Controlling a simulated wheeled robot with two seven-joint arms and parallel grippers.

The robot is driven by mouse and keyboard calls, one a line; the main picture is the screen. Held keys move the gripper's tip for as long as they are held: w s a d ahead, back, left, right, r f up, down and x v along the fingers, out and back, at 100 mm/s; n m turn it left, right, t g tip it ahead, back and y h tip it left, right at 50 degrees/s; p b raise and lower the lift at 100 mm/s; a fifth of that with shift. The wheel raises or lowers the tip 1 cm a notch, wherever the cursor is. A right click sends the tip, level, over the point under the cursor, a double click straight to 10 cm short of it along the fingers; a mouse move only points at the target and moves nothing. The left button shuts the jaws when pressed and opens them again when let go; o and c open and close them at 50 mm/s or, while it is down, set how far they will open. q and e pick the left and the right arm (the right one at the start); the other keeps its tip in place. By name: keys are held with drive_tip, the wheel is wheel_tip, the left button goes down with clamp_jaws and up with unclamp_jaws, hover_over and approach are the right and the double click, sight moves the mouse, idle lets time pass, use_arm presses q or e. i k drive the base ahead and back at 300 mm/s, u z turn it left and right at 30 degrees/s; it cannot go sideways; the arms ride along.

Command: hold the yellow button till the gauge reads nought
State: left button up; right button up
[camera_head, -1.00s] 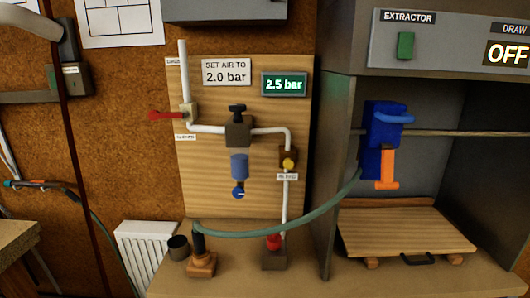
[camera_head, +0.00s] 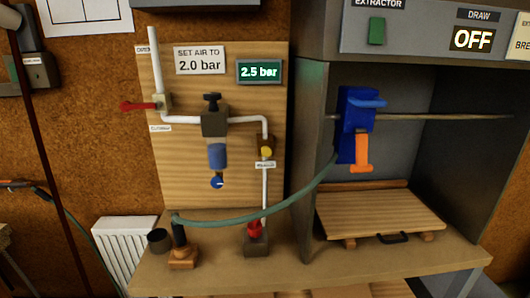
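The yellow button (camera_head: 266,152) sits on a dark valve block on the white pipe, at the right side of the wooden board (camera_head: 222,193). A small label, too blurred to read, is just below it. The gauge (camera_head: 259,71) is a green-lit display at the upper right of the board and reads 2.5 bar. Nothing touches the button. Neither of my grippers shows in the view.
A red lever (camera_head: 138,106) sticks out left of the board. A regulator (camera_head: 214,121) with a blue bowl hangs mid-board. A green hose (camera_head: 265,212) crosses in front, low, to a blue and orange tool (camera_head: 358,125) in the grey booth. A bench (camera_head: 210,278) lies below.

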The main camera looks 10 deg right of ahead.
sight(266, 151)
drive_tip(key=z, duration=0.55)
drive_tip(key=k, duration=1.3)
drive_tip(key=z, duration=1.05)
drive_tip(key=i, duration=1.4)
drive_tip(key=u, duration=0.8)
